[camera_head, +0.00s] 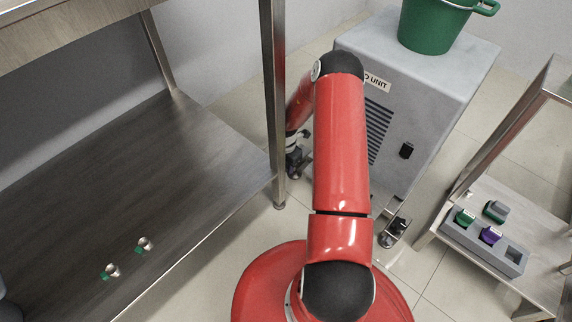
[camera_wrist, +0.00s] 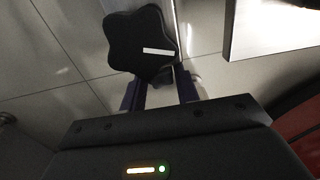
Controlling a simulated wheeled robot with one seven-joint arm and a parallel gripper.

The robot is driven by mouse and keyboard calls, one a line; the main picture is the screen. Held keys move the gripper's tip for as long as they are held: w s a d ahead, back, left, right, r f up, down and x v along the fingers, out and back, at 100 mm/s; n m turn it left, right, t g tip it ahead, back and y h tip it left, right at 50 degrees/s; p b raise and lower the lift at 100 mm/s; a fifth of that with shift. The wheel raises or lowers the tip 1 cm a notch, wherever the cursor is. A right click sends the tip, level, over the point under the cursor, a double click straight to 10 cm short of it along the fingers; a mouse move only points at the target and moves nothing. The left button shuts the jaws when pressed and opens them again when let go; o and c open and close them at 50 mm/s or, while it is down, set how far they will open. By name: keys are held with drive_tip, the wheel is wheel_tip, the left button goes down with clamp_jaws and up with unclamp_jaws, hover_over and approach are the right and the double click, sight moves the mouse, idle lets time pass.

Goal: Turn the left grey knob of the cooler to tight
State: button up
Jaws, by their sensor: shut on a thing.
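A dark, star-shaped knob (camera_wrist: 135,42) with a white bar mark fills the upper middle of the wrist view. The mark lies nearly level, from the knob's middle toward its right side. My gripper (camera_wrist: 160,78) is shut on this knob, with its two fingers at the knob's lower edge. In the head view the cooler (camera_head: 415,90) is a grey box with a partly hidden label ending in "UNIT", a dark vent and a small black part on its front. My red arm hides the front's left side, and the knob cannot be made out there.
A green bucket (camera_head: 428,28) stands on the cooler. A metal-legged bench with a dark lower shelf (camera_head: 150,180) is at left, bearing two small green-and-metal pieces (camera_head: 125,258). At right, a low stand (camera_head: 535,215) holds a grey tray (camera_head: 470,240) with green and purple items.

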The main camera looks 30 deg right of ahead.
drive_tip(key=shift+s+d+t+y+p, duration=0.15)
drive_tip(key=shift+s+t+y+p, duration=0.15)
drive_tip(key=shift+t+p, duration=0.4)
drive_tip(key=shift+f+t+y+b, duration=0.15)
drive_tip(key=shift+t+y+b, duration=0.25)
drive_tip(key=shift+t, duration=1.1)
drive_tip(key=o, duration=1)
drive_tip(key=shift+c, duration=0.2)
drive_tip(key=p+v, duration=0.2)
drive_tip(key=v, duration=0.6)
